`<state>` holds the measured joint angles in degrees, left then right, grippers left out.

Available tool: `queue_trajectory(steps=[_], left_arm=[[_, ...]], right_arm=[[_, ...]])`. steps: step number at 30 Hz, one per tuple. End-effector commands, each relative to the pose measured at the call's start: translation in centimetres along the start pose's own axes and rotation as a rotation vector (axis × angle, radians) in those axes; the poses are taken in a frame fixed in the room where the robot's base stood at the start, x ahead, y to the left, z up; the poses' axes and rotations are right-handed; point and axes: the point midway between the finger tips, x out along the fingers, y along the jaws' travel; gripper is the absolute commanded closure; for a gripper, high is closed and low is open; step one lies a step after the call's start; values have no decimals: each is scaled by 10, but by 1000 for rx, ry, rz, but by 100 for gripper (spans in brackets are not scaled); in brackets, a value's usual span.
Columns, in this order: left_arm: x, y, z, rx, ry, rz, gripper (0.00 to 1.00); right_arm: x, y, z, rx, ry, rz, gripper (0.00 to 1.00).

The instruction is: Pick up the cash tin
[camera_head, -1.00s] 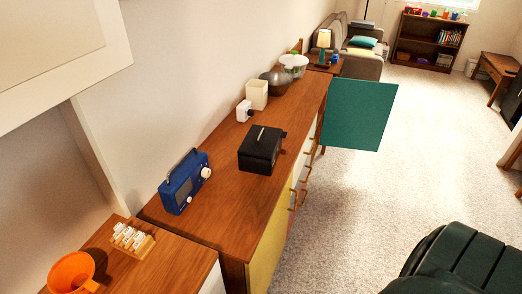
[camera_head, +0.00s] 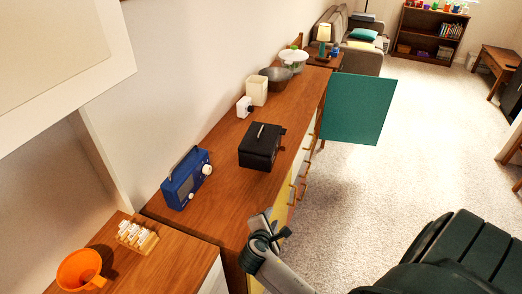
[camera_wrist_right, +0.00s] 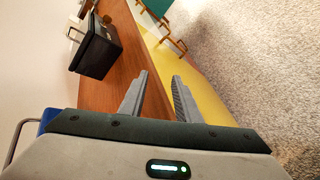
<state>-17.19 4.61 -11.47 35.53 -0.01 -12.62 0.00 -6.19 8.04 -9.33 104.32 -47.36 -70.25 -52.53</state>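The cash tin is a black box (camera_head: 261,147) with a handle on its lid. It stands on the wooden sideboard top, near the middle. It also shows at the upper left of the right wrist view (camera_wrist_right: 96,48). My right gripper (camera_head: 259,224) is at the sideboard's front edge, nearer to me than the tin and apart from it. In the right wrist view its two fingers (camera_wrist_right: 158,88) are spread with nothing between them. My left gripper is not in view.
The wooden sideboard (camera_head: 220,217) also holds a blue radio (camera_head: 186,179), a white plug-like item (camera_head: 244,107), a cream canister (camera_head: 257,91) and a grey bowl (camera_head: 277,79). A teal door (camera_head: 357,109) stands open at the far end. Carpet (camera_head: 345,200) lies clear on the right.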

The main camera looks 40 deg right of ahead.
Motion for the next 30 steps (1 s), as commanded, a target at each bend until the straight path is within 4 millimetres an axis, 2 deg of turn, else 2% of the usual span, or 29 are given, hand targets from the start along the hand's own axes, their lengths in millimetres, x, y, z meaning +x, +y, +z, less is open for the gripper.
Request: queue_trajectory(steps=[8, 11, 15, 18, 23, 30], left_arm=[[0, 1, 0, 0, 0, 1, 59], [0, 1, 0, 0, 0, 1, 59], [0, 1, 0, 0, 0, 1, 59], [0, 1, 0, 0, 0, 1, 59], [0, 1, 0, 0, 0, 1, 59], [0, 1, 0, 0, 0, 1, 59]], right_arm=[[32, 58, -3, -313, -125, 139, 70], [44, 87, -4, -467, -192, 194, 70], [59, 136, -9, -731, -314, 273, 70], [66, 163, -13, -891, -390, 309, 70], [69, 182, -17, -1006, -446, 332, 70], [69, 183, -18, -1016, -450, 334, 70]])
